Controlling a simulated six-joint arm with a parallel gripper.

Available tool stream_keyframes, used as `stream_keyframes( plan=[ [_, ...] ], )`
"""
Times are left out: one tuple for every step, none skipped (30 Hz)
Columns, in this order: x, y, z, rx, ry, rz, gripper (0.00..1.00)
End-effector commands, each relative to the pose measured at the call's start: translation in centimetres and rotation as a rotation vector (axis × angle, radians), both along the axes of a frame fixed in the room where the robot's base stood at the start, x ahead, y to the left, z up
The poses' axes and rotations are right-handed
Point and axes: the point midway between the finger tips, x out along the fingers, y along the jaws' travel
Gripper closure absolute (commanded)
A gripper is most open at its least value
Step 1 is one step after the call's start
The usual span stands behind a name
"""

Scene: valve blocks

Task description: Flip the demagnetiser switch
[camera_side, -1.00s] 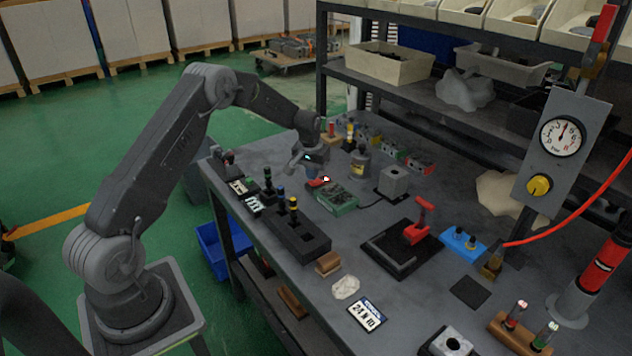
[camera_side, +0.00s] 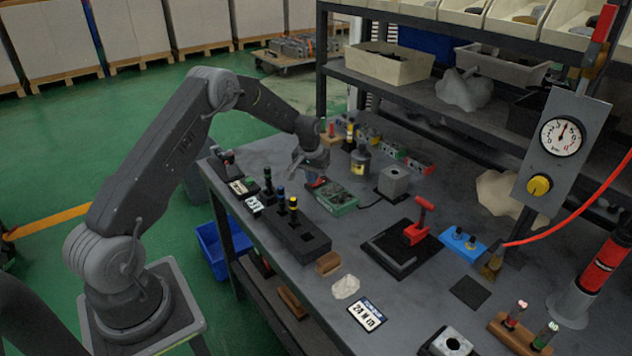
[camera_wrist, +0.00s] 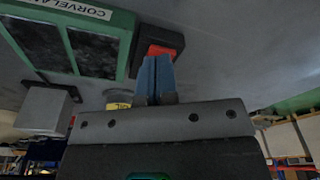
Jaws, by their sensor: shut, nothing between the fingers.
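The green box (camera_side: 336,198), which I take for the demagnetiser, lies on the bench. In the wrist view it (camera_wrist: 122,38) has dark panels and a label starting "CORVELA". A red switch (camera_wrist: 161,48) in a black surround is at its side; in the side view its red part (camera_side: 317,184) shows at the box's left end. My gripper (camera_side: 314,177) is low over that end. Its blue fingers (camera_wrist: 156,62) are shut and empty, overlapping the switch's lower edge. Whether they touch it I cannot tell, and they hide part of it.
A grey block (camera_side: 393,181) and a dark yellow-banded bottle (camera_side: 360,162) stand behind and right of the green box. A black rack with knobbed pegs (camera_side: 300,238) is in front. A red-handled fixture (camera_side: 416,232) stands right. Bare bench lies between the box and that fixture.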

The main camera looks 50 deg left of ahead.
Motion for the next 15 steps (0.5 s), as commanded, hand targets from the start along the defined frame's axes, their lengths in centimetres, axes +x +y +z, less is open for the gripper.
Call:
stream_keyframes(
  plan=[
    [0.0, 0.0, 0.0, 0.0, 0.0, 0.0, 1.0],
    [0.0, 0.0, 0.0, 0.0, 0.0, 0.0, 1.0],
    [0.0, 0.0, 0.1, 0.0, -0.001, 0.0, 1.0],
    [0.0, 0.0, 0.2, 0.0, -0.001, 0.0, 1.0],
    [0.0, 0.0, 0.4, 0.001, -0.002, 0.0, 1.0],
    [0.1, 0.0, 0.6, 0.001, -0.003, 0.0, 1.0],
    [0.1, 0.0, 0.9, 0.001, -0.003, 0.0, 1.0],
    [0.1, 0.0, 1.1, 0.001, -0.003, 0.0, 1.0],
    [0.0, 0.0, 1.4, 0.001, -0.002, 0.0, 1.0],
    [0.0, 0.0, 1.6, 0.001, -0.002, 0.0, 1.0],
    [0.0, 0.0, 1.9, 0.001, -0.002, 0.0, 1.0],
    [0.0, 0.0, 2.2, 0.001, -0.002, 0.0, 1.0],
    [0.0, 0.0, 2.4, 0.001, -0.003, 0.0, 1.0],
    [0.0, 0.0, 2.6, 0.001, -0.003, 0.0, 1.0],
    [0.1, 0.0, 2.9, 0.001, -0.002, 0.0, 1.0]
  ],
)
